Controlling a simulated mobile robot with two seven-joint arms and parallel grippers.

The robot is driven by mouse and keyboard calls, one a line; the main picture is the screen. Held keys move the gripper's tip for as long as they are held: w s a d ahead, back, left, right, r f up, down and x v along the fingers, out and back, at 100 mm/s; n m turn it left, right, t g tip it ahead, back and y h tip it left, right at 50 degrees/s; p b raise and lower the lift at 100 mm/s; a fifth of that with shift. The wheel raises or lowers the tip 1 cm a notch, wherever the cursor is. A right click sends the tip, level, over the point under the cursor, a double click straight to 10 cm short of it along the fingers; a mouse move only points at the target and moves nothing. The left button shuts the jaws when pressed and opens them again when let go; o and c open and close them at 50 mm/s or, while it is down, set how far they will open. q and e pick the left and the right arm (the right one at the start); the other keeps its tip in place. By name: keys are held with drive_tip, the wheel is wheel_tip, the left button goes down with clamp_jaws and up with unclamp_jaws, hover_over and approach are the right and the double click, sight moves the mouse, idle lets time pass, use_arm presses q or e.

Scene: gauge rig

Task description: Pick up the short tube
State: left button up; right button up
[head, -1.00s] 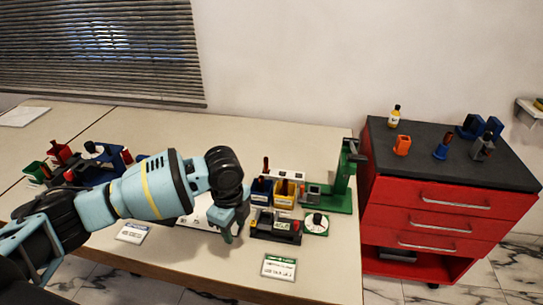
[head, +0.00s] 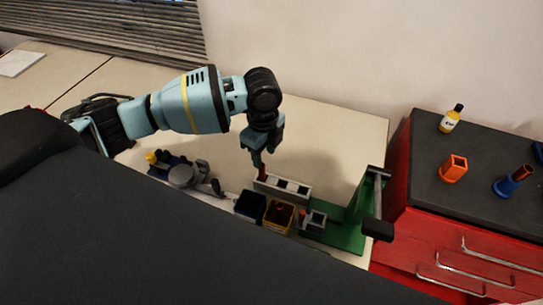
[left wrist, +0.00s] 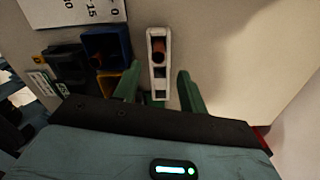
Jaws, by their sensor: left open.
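A reddish-brown tube (head: 263,173) stands upright in a white rack (head: 292,187) with several square openings; I take it for the short tube. In the left wrist view the tube (left wrist: 158,51) shows end-on in the far part of the rack (left wrist: 158,97). My left gripper (head: 257,158) is open and points down just above the tube in the head view. In the left wrist view its two green fingers (left wrist: 158,90) are apart, on either side of the rack's near end, with nothing between them held. My right gripper is not in view.
A dark blue bin (head: 250,205) and a yellow bin (head: 279,215) stand close beside the rack. A green stand (head: 350,226) with a lever is to the right. A red cabinet (head: 390,215) holds an orange holder (head: 453,168), a blue holder (head: 507,187) and a bottle (head: 451,119).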

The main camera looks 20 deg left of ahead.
sight(261, 170)
use_arm(q)
drive_tip(key=shift+s, duration=0.15)
drive_tip(key=shift+s+f, duration=0.1)
drive_tip(key=shift+s, duration=0.05)
drive_tip(key=shift+f, duration=1.15)
drive_tip(key=shift+a+f, duration=0.25)
drive_tip(key=shift+f, duration=1.05)
drive_tip(key=shift+a+f, duration=0.2)
drive_tip(key=shift+f, duration=1.1)
clamp_jaws()
